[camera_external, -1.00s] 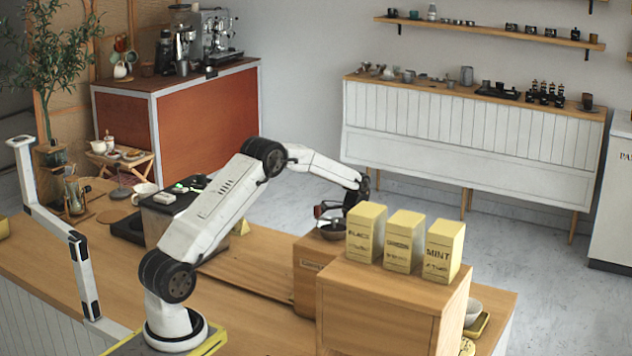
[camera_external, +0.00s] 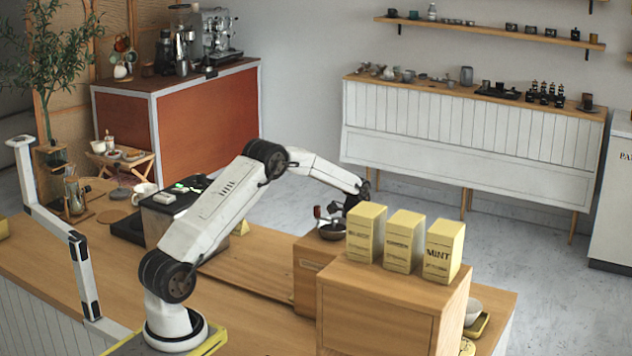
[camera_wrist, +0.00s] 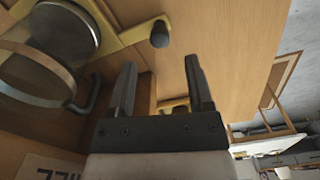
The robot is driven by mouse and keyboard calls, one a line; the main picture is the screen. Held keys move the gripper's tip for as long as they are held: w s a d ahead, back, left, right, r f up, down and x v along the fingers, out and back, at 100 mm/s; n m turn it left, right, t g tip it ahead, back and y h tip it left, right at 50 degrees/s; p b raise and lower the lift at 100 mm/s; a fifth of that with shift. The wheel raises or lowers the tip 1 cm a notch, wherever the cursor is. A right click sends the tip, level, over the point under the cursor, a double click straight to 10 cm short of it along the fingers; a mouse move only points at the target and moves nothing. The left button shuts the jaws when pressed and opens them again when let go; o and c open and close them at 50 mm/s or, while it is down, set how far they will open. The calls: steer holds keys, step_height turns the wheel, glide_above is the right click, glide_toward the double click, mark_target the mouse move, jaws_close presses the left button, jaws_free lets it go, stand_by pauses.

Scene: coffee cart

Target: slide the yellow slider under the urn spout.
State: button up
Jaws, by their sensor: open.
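In the wrist view, a yellow bar (camera_wrist: 133,37), which looks like the slider, ends in a dark rounded knob (camera_wrist: 160,35). It joins yellow parts around a round metal disc (camera_wrist: 62,32) on the wooden counter. My gripper (camera_wrist: 160,62) is open and empty, its two dark fingers pointing towards the knob; the knob appears beyond the fingertips, not between them. In the external view my gripper (camera_external: 328,212) is small and dark above the wooden box (camera_external: 308,262), near a dark bowl. The slider is not clear in that view. I cannot make out the urn spout.
A clear rounded vessel (camera_wrist: 30,75) with a tan band and dark handle is close left of my fingers. Another yellow piece (camera_wrist: 172,104) lies behind the fingers. Yellow tins (camera_external: 403,241) stand on a larger wooden box (camera_external: 375,305).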

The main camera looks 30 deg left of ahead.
steer(key=shift+f, duration=3.15)
steer(key=shift+c, duration=0.2)
jaws_close()
